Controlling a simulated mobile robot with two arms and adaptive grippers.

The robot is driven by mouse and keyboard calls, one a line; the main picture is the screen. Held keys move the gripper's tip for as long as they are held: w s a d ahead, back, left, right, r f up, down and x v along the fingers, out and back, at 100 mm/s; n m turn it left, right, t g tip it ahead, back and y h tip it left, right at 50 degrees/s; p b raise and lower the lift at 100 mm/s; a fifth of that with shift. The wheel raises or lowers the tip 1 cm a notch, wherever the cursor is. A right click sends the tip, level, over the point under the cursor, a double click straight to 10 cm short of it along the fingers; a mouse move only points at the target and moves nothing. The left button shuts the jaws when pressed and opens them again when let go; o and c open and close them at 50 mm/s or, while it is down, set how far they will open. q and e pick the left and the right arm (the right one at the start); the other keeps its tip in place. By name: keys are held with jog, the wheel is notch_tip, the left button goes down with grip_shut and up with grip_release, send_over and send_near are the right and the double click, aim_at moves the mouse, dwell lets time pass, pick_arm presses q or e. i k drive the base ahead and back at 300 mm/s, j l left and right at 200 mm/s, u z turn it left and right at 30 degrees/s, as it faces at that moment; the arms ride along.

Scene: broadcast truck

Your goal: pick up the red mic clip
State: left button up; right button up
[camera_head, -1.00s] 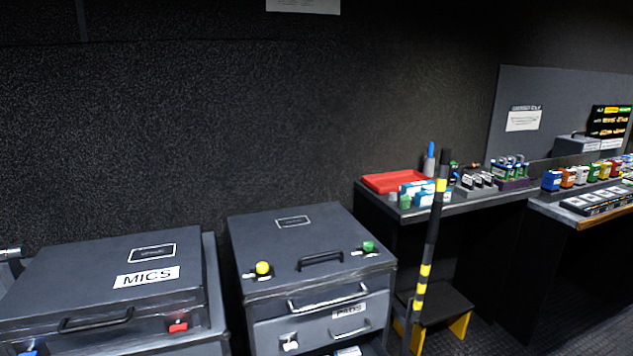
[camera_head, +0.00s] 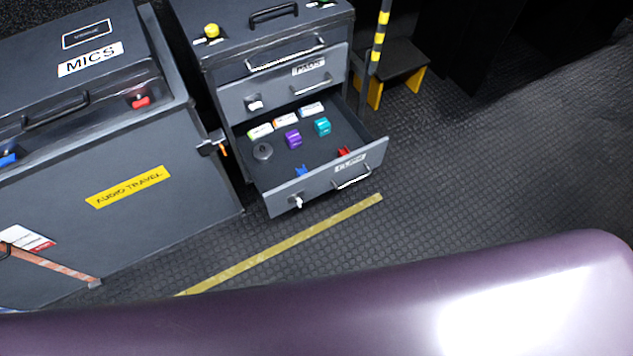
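A small red piece (camera_head: 344,152), which looks like the red mic clip, lies inside the open lower drawer (camera_head: 375,152) of the dark grey case, near its front wall at the right. A small blue clip-like piece (camera_head: 301,171) lies near the front wall at the left. The red piece is partly hidden by the drawer front, so its exact shape is hard to tell. Neither of my grippers is in view.
The drawer also holds a purple block (camera_head: 293,139), a teal block (camera_head: 322,127), a dark round item (camera_head: 262,150) and several small boxes (camera_head: 286,121). A MICS case (camera_head: 120,150) stands at left. A step stool (camera_head: 400,68) stands behind; floor at right is clear.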

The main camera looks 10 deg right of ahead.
aim_at(342, 152)
jog(key=u, duration=1.75)
jog(key=z, duration=2.25)
jog(key=i+u, duration=0.25)
jog(key=i, duration=0.25)
jog(key=i+l+u, duration=0.25)
jog(key=i, duration=0.25)
jog(key=k+j, duration=0.2)
